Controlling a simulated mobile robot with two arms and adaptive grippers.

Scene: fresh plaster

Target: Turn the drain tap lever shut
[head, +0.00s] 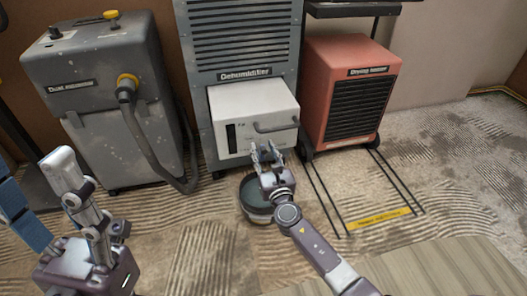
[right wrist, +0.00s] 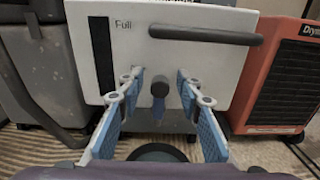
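The dehumidifier's white tank (head: 255,115) has a dark round tap (right wrist: 159,89) low on its front, seen in the right wrist view. A small bluish piece, seemingly its lever (right wrist: 158,112), hangs down below the dark end. My right gripper (head: 267,152) is open in front of the tank's lower edge. In the right wrist view its blue-padded fingers stand to either side of the tap, apart from it. In the head view the gripper hides the tap. My left gripper (head: 35,205) is at the lower left, away from the tank; its finger gap is unclear.
A dark round bucket (head: 254,198) stands on the floor below the tank. The tank has a dark bar handle (right wrist: 205,36) above the tap. A grey machine with a hose (head: 150,140) stands left, a red drying machine (head: 325,75) right. Ridged plaster covers the floor.

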